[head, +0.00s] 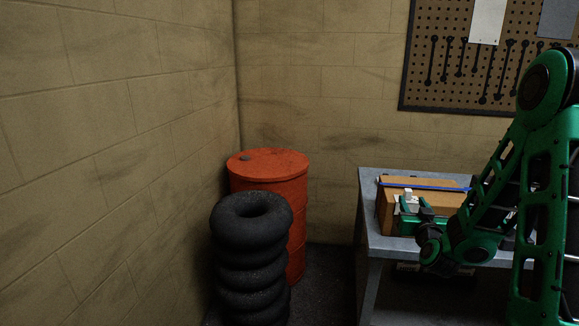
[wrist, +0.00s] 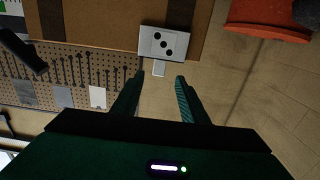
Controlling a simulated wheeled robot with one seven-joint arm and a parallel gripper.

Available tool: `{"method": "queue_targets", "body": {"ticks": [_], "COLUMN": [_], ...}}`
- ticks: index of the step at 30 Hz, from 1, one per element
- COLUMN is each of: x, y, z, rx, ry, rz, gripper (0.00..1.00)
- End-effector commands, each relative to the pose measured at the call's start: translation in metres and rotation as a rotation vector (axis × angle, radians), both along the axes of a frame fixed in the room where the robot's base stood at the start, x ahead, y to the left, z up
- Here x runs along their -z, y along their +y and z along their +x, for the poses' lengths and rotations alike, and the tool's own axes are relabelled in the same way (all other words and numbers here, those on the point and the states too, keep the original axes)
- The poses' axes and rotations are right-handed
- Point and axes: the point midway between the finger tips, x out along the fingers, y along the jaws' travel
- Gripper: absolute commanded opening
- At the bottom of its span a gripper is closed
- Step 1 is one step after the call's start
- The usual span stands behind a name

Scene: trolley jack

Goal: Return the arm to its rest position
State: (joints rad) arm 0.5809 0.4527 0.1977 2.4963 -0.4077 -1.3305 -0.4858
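My green arm reaches in from the right in the head view, over the grey workbench (head: 373,185). My gripper (head: 411,206) is low in front of a brown box (head: 398,184) on the bench. In the wrist view my gripper (wrist: 160,78) has its two fingers spread apart with nothing held between them. A white plate with three black dots (wrist: 163,43) is on the box's brown face (wrist: 115,25), just beyond the fingertips. A small pale tab (wrist: 158,68) sticks out from the plate towards the gap; whether a finger touches it I cannot tell.
A red drum (head: 268,165) stands in the corner behind stacked black tyres (head: 250,240), left of the bench. A pegboard with several wrenches (head: 470,65) hangs on the back wall. A blue strip (head: 425,184) lies along the box's top. Floor shows between drum and bench.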

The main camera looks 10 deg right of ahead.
Motion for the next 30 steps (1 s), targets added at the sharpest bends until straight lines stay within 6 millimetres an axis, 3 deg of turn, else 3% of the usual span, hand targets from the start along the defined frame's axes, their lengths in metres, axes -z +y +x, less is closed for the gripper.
{"method": "queue_targets", "body": {"ticks": [7, 14, 23, 30], "x": [0.009, 0.024, 0.027, 0.018], "y": [0.014, 0.014, 0.011, 0.024], "z": [-0.015, -0.063, -0.166, -0.27], "rx": [-0.068, -0.067, 0.018, 0.109], "ry": [0.227, 0.516, 0.861, 1.105], "rz": [-0.001, 0.037, 0.167, 0.343], "gripper": [0.4, 0.4, 0.4, 0.4]}}
